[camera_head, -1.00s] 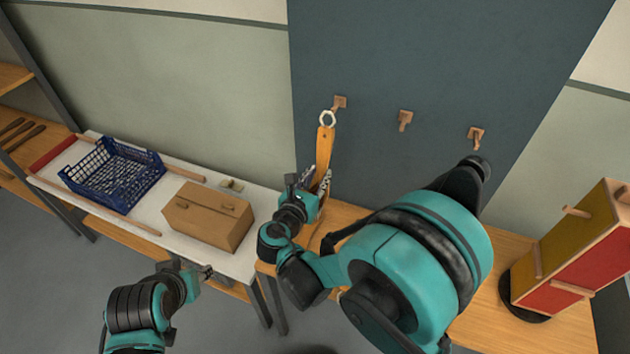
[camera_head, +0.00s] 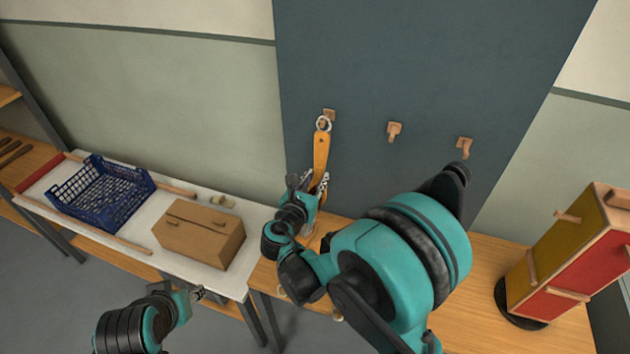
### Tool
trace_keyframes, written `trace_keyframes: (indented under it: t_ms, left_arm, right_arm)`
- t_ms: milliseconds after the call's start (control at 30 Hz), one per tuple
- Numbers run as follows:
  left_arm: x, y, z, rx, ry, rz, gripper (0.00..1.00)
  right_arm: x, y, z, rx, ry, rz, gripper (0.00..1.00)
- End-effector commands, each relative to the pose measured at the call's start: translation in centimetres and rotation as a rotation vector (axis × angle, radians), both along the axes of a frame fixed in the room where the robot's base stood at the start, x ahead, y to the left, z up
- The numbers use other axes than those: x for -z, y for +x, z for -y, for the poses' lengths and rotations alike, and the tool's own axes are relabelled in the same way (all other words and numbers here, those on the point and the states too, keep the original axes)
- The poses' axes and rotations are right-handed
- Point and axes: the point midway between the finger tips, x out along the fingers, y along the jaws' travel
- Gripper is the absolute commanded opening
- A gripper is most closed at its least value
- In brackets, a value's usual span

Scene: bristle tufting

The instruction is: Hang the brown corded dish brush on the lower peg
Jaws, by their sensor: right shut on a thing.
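The brush's orange-brown handle (camera_head: 321,152) stands nearly upright, with a pale ring-like loop (camera_head: 323,124) at its top. My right gripper (camera_head: 319,187) is shut on the brush near its lower part; the arm and fingers hide the brush's lower end. The loop overlaps the lower part of the left wall peg (camera_head: 329,115) in the picture; I cannot tell whether it is around the peg or in front of it. A middle peg (camera_head: 394,130) and a right peg (camera_head: 465,146) are bare. My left gripper (camera_head: 198,294) is low at the left, away from the brush; its opening is unclear.
A blue crate (camera_head: 100,192) and a brown carton (camera_head: 199,236) stand on the white-topped table at the left. A red and yellow block with wooden pegs (camera_head: 570,262) stands on the wooden bench (camera_head: 483,262) at the right. The dark wall panel (camera_head: 420,60) is otherwise clear.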

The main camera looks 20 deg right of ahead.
Motion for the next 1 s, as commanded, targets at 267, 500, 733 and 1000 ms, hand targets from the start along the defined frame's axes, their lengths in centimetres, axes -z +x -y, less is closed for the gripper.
trace_keyframes:
  t_ms: [267,500,733,1000]
  left_arm:
    - [-0.03,0.0,0.0,0.0,0.0,0.0,0.4]
    - [-0.03,0.0,0.0,0.0,0.0,0.0,0.4]
    - [-0.03,0.0,0.0,0.0,0.0,0.0,0.4]
    - [-0.02,0.0,0.0,0.0,0.0,0.0,0.4]
  right_arm:
    - [-0.03,0.0,-0.01,0.0,0.0,0.0,0.0]
    - [-0.02,-0.01,-0.02,0.0,0.0,0.0,0.33]
    - [-0.03,-0.02,-0.02,0.0,0.0,0.0,0.49]
    - [-0.01,-0.01,-0.02,0.0,0.0,0.0,0.49]
